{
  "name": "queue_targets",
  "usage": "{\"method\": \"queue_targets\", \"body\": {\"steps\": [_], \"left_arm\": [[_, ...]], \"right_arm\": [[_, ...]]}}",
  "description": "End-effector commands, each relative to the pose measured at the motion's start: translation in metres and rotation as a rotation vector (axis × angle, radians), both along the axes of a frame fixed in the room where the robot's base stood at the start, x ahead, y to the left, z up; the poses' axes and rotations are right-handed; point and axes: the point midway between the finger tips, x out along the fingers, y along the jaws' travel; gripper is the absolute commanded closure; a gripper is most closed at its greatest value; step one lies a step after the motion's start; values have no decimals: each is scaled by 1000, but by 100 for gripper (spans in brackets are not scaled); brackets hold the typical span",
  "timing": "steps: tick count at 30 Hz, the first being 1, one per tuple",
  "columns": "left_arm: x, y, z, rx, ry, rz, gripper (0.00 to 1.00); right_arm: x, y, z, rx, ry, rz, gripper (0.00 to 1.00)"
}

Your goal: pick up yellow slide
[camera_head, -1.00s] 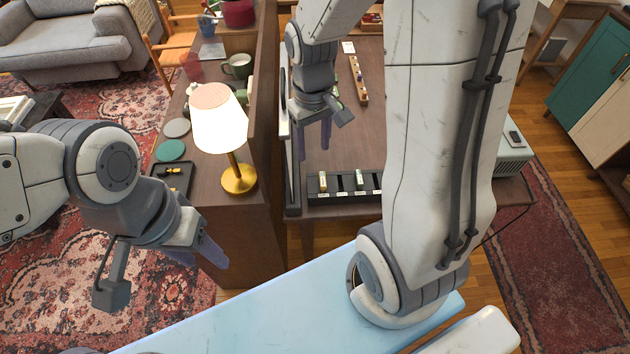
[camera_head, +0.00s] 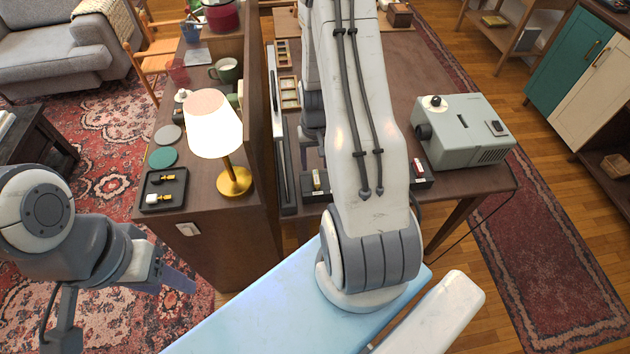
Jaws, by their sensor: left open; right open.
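A slide with a yellowish top (camera_head: 317,180) stands in a dark slotted rack (camera_head: 312,196) near the front edge of the desk. A red-and-white slide (camera_head: 418,169) stands at the rack's right end; my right arm hides the rack's middle. My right gripper (camera_head: 311,150) is partly visible behind my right forearm, above the desk just behind the yellowish slide. It is open, but its fingertips are mostly hidden. Whether it touches the slide cannot be seen. My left gripper (camera_head: 178,279) is open and empty at lower left, in front of the side cabinet and away from the rack.
A grey projector-like box (camera_head: 462,132) stands on the desk at right. A lit lamp (camera_head: 213,125) and a black tray (camera_head: 164,205) with small yellow and white items sit on the cabinet (camera_head: 215,225) at left. An upright panel (camera_head: 258,120) separates cabinet and desk.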

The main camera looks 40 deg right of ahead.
Motion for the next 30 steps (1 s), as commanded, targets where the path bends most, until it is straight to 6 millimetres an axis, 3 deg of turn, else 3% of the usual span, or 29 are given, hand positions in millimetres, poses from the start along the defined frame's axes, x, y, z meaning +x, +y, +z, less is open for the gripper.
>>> {"method": "queue_targets", "body": {"steps": [13, 22, 23, 27, 30], "left_arm": [[0, 0, 15, 0, 0, 1, 48], [0, 0, 15, 0, 0, 1, 48], [0, 0, 15, 0, 0, 1, 48], [0, 0, 15, 0, 0, 1, 48], [0, 0, 15, 0, 0, 1, 48]], "right_arm": [[-6, 0, -49, 0, 2, 2, 43], [-5, 0, -54, -2, -1, 2, 43], [-5, 0, -54, -2, -1, 2, 50], [-5, 0, -54, -2, -1, 2, 100], [-5, 0, -53, -2, -1, 2, 100]]}}
